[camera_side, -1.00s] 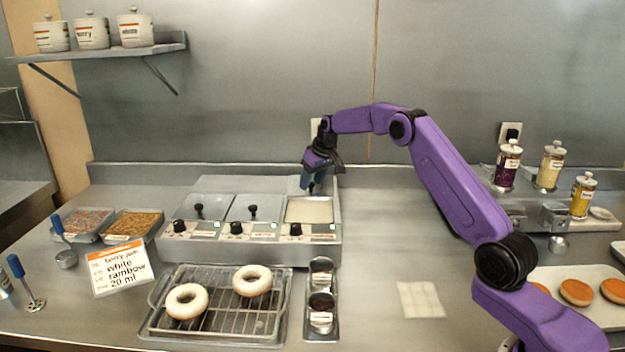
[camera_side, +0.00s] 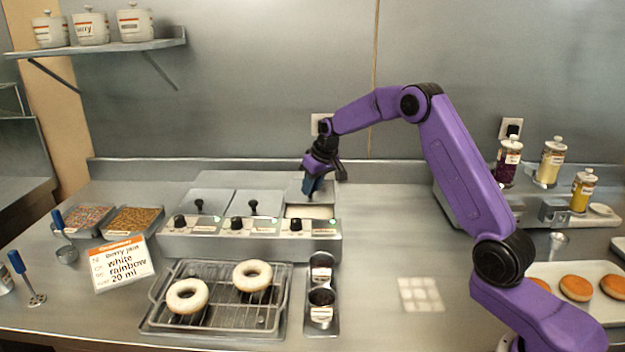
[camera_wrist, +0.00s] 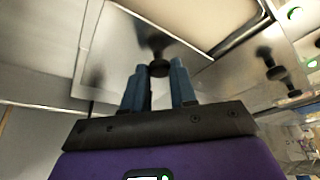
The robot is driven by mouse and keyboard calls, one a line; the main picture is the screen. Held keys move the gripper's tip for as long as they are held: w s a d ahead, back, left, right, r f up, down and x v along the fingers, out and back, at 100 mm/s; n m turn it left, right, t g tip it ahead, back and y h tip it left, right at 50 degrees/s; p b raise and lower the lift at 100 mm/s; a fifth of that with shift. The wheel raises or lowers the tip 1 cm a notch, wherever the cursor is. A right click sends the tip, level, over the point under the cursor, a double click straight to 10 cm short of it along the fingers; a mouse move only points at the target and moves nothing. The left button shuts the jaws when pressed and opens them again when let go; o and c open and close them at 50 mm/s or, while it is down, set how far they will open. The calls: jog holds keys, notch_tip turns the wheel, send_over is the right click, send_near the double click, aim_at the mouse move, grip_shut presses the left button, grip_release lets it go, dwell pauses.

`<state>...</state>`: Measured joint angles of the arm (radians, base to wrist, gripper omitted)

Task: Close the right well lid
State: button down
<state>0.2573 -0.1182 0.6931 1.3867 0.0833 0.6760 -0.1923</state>
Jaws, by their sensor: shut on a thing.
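The glaze warmer (camera_side: 190,245) has three wells in a row. The right well (camera_side: 312,212) shows pale glaze at its front, while the right well lid (camera_side: 294,191) covers its back part. My gripper (camera_side: 311,188) is above that lid. In the wrist view my gripper (camera_wrist: 158,85) has its blue fingers on both sides of the dark lid knob (camera_wrist: 159,67), shut on it. The lid plate (camera_wrist: 120,45) lies flat beneath, with the pale well opening (camera_wrist: 205,15) beyond its edge. The left lid (camera_side: 210,201) and middle lid (camera_side: 245,205) are shut.
In front stand a wire rack (camera_side: 220,315) with two white-glazed donuts and a holder with small cups (camera_side: 321,298). An order card (camera_side: 122,270) and sprinkle trays (camera_side: 130,221) are at the left. The counter right of the warmer is mostly clear.

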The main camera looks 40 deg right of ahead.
jog(key=s+a, duration=0.5)
jog(key=a, duration=0.1)
jog(key=shift+s, duration=0.4)
jog(key=c, duration=1)
grip_release()
jog(key=shift+a, duration=0.1)
jog(key=shift+o, duration=0.5)
jog(key=shift+d, duration=0.2)
jog(key=v, duration=1.7)
jog(key=shift+s+r, duration=0.15)
